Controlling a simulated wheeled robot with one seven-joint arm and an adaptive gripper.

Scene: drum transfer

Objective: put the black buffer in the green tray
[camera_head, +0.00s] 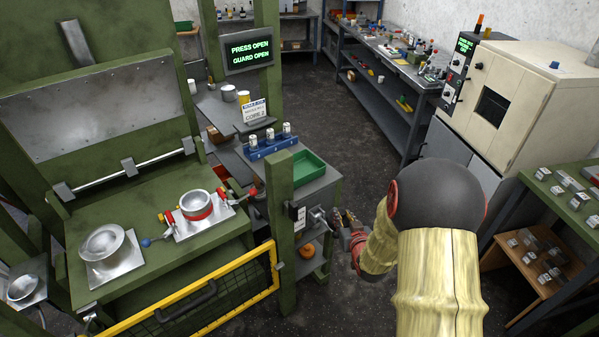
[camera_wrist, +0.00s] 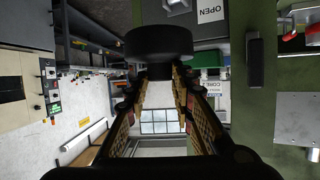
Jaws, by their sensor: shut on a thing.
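The black buffer (camera_wrist: 158,42) is a dark, round, short cylinder at the upper middle of the wrist view. My gripper (camera_wrist: 160,72) is shut on it, with its tips at the buffer's near side. In the head view my gripper (camera_head: 342,217) is low, beside the front of the bench and right of the green post; I cannot make out the buffer there. The green tray (camera_head: 322,177) lies on the bench top, up and left of my gripper, and looks empty. It also shows in the wrist view (camera_wrist: 207,60), right of the buffer.
The green post (camera_head: 284,215) with a sign and a metal fitting (camera_head: 317,214) stands close left of my gripper. A blue rack (camera_head: 270,145) with white-topped pieces stands behind the tray. The yellow guard (camera_head: 190,300) is lower left. Floor behind my arm is open.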

